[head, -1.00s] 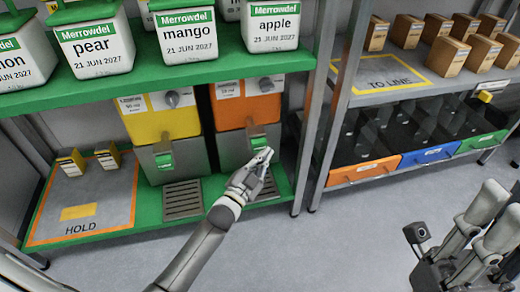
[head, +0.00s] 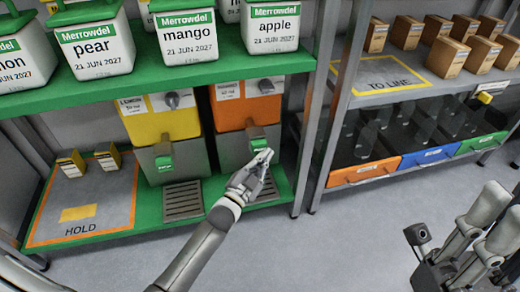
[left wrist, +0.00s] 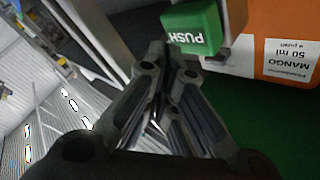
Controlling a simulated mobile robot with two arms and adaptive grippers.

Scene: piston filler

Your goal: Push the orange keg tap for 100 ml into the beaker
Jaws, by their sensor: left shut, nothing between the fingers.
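The orange keg (head: 262,106) stands on the green lower shelf, right of a yellow keg. Its green tap (head: 258,142) sits on the grey front below the orange body. In the left wrist view the tap (left wrist: 195,27) reads PUSH, and the orange keg's label (left wrist: 289,58) reads MANGO, 50 ml a push. My left gripper (head: 265,157) is shut and empty, its fingertips just in front of and below the tap; contact cannot be told. The wrist view shows the fingertips (left wrist: 168,52) close beside the tap. My right gripper (head: 480,225) is at the lower right, its fingers unclear. I see no beaker.
The yellow keg (head: 162,118) has its own green tap and a drip grate (head: 182,201). White canisters line the green upper shelf (head: 200,72). A shelf post (head: 310,130) stands close right of the orange keg. Coloured bins and the open floor (head: 340,240) lie further right.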

